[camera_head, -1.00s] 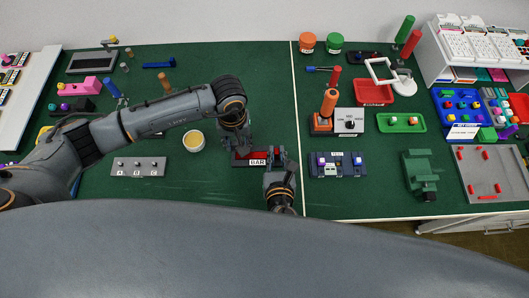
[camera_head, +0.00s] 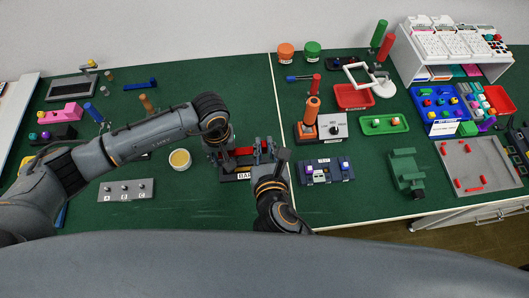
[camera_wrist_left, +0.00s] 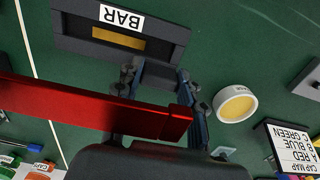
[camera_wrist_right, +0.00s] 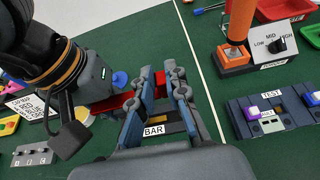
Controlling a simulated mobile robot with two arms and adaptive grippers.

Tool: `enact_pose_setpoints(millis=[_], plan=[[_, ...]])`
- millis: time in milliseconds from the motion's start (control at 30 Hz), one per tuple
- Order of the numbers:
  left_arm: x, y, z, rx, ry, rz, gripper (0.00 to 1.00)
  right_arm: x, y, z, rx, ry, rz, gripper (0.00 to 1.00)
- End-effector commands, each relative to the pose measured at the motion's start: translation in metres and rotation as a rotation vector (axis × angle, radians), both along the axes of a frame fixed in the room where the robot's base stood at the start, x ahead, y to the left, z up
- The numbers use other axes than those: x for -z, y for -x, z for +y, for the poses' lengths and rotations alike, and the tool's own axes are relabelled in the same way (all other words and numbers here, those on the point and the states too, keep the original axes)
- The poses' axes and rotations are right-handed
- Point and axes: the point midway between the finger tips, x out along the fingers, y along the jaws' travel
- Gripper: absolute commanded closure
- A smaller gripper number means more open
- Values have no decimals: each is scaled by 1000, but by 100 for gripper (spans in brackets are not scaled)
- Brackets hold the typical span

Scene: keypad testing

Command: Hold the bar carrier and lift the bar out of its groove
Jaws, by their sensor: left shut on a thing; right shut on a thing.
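The dark bar carrier (camera_head: 231,178) stands on the green table with its BAR label towards me. In the left wrist view the carrier (camera_wrist_left: 72,38) shows an empty groove with a yellow floor (camera_wrist_left: 118,40). The red bar (camera_head: 243,152) is above the carrier, out of the groove; it crosses the left wrist view (camera_wrist_left: 90,105) close to the camera. My right gripper (camera_wrist_right: 160,92) is shut on the right part of the bar.
A yellow-filled round dish (camera_head: 180,159) is left of the carrier, and a grey A-B-C switch box (camera_head: 125,190) farther left. A purple-button TEST box (camera_head: 327,170) and an orange-handled dial unit (camera_head: 309,130) are close on the right.

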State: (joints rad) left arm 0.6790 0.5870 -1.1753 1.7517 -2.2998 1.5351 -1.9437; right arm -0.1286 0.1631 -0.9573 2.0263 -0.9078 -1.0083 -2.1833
Motion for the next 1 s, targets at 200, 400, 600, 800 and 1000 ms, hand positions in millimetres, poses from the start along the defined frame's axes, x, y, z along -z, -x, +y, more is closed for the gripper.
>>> enact_pose_setpoints(millis=[200, 400, 600, 800, 1000], plan=[[0, 1, 0, 1, 0, 2, 100, -20, 0, 0, -1, -4, -2, 100], [1, 1, 1, 0, -2, 3, 100, -38, -1, 0, 2, -6, -7, 100], [1, 1, 1, 0, -3, 4, 100, -50, -1, 0, 2, -6, -7, 100], [1, 1, 1, 0, -3, 4, 100, -52, -1, 0, 1, -6, -6, 100], [1, 1, 1, 0, -3, 4, 100, -52, -1, 0, 0, -6, -6, 100]])
